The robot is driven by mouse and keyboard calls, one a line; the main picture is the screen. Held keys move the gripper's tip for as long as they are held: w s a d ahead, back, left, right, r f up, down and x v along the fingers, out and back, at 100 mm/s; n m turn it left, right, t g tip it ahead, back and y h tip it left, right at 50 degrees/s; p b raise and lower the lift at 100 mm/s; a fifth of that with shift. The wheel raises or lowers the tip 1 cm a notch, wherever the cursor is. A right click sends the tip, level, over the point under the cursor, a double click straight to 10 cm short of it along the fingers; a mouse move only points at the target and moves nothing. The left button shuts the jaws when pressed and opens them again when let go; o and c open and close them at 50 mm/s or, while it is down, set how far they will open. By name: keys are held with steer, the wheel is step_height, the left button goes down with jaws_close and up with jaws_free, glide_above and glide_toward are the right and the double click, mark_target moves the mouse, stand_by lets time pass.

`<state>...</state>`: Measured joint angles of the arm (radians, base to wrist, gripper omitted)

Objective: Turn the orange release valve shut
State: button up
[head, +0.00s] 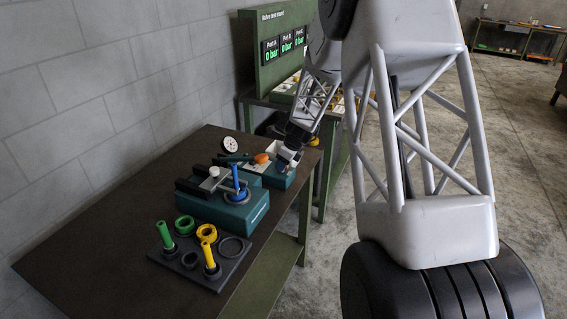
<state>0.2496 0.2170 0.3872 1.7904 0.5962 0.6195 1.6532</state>
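The orange release valve (262,158) is a small round knob on a white-topped unit (250,166) at the far end of the dark workbench. My arm reaches in from the upper right, and my gripper (287,163) points down just right of the orange valve, over a teal block (279,181). The gripper looks apart from the valve, with a small gap between them in this view. Its fingers are too small and partly hidden to tell whether they are open or shut.
A white dial gauge (230,144) stands behind the valve. A teal press block (223,211) with a blue pin (236,178) stands nearer. A dark tray (233,273) holds green and yellow tools and rings. A green test stand (260,80) reads 0 bar. The bench's left side is clear.

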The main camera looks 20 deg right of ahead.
steer(key=shift+r, duration=0.1)
steer(key=v, duration=0.7)
steer(key=shift+d+r, duration=0.15)
steer(key=shift+r, duration=0.1)
steer(key=shift+s, duration=0.15)
stand_by(0.3)
steer(key=s+a+r+n+h, duration=0.1)
steer(key=s+a+r+n, duration=0.55)
steer(key=s, duration=0.45)
steer(key=s+a+r+n, duration=0.5)
steer(key=s+r+n, duration=0.2)
steer(key=s, duration=0.3)
steer(key=s+a+n+h, duration=0.1)
steer(key=s+n, duration=0.5)
steer(key=s, duration=0.7)
steer(key=s+a+r+n+h, duration=0.1)
steer(key=s+a+n, duration=0.2)
steer(key=s+n, duration=0.4)
steer(key=s, duration=0.6)
steer(key=shift+a+r+g, duration=0.2)
steer(key=shift+r+g, duration=0.1)
